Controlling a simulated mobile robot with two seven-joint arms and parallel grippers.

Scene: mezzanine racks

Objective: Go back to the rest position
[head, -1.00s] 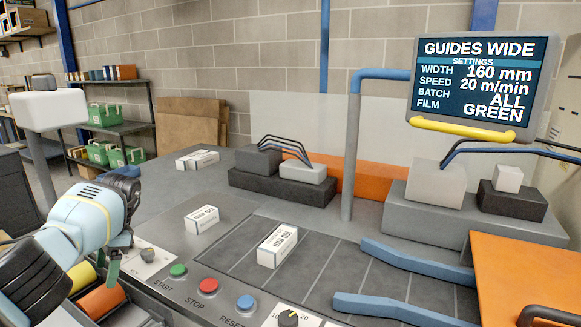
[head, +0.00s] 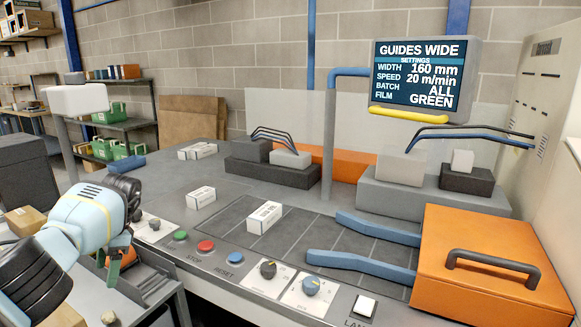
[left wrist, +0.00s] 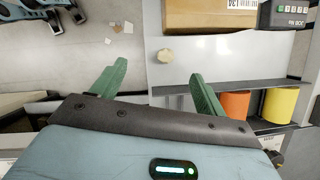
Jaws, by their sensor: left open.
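My left gripper (head: 108,263) hangs at the lower left of the head view, just in front of the console's left end. In the left wrist view its two green fingers (left wrist: 160,88) are spread wide with nothing between them. Below them are a pale surface, an orange roller (left wrist: 235,105) and a yellow roller (left wrist: 279,106). My right gripper is in neither view.
The console carries a green button (head: 180,236), a red button (head: 206,246) and knobs. White cartons (head: 264,217) lie on the grey bed beside blue guide rails (head: 360,264). An orange cover (head: 470,280) stands at right. The screen (head: 420,75) reads GUIDES WIDE.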

